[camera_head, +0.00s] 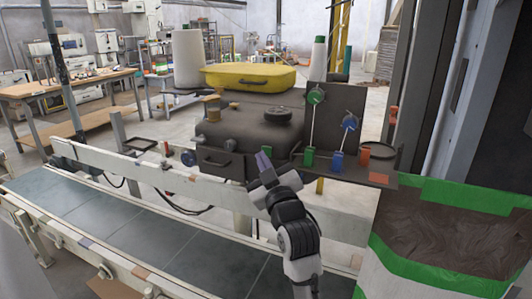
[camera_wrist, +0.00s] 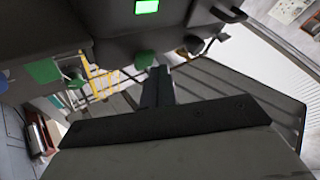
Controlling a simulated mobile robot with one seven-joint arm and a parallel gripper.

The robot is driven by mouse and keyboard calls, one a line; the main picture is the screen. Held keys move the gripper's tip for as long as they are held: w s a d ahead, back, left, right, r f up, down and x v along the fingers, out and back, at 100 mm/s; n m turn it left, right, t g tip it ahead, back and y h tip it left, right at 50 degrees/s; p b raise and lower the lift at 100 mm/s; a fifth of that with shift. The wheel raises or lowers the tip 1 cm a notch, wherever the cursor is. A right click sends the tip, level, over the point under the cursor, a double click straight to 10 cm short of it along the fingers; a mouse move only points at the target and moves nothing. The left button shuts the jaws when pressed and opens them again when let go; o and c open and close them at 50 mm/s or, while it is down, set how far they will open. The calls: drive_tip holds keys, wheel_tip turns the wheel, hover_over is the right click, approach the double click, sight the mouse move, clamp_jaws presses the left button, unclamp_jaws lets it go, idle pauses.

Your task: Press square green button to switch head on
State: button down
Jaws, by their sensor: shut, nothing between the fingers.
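A lit square green button (camera_wrist: 147,6) sits on the dark machine face at the top edge of the wrist view. I cannot pick it out in the head view, where my gripper covers part of the machine front. My gripper (camera_head: 264,162) is shut and empty, in front of the dark machine (camera_head: 245,128). In the wrist view the closed fingers (camera_wrist: 157,85) point toward the machine, below the button in the picture and apart from it. A rounded green part (camera_wrist: 145,60) shows close by the fingertips; I cannot tell whether they touch.
A yellow case (camera_head: 250,77) lies on top of the machine. A white rail (camera_head: 130,175) and conveyor (camera_head: 110,215) run in front.

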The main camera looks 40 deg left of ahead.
drive_tip(key=shift+s+d, duration=0.1)
drive_tip(key=shift+s, duration=0.25)
drive_tip(key=s+d, duration=0.1)
drive_tip(key=s, duration=0.5)
drive_tip(key=shift+d, duration=0.2)
